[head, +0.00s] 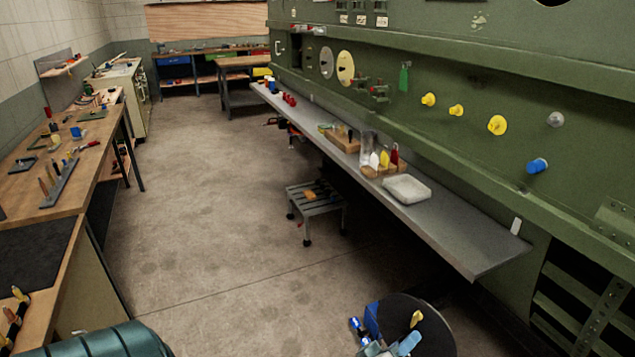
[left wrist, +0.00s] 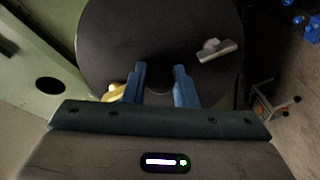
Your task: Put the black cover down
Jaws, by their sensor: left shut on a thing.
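The black cover (head: 432,331) is a large dark round disc at the bottom of the head view. It also fills the upper middle of the left wrist view (left wrist: 110,40). My left gripper (left wrist: 160,70) has its blue fingers shut on the cover near its lower edge in that view. In the head view the left gripper (head: 390,347) shows only partly at the bottom edge. A small pale grey piece (left wrist: 215,49) shows against the disc's face. A yellow piece (left wrist: 113,92) shows beside the left finger. My right gripper is not in view.
A grey shelf (head: 450,237) with a white tray (head: 407,189) runs along the green fuselage wall (head: 480,90). A low step stool (head: 318,207) with tools stands on the floor. A wooden workbench (head: 40,225) is at left. The floor between them is mostly clear.

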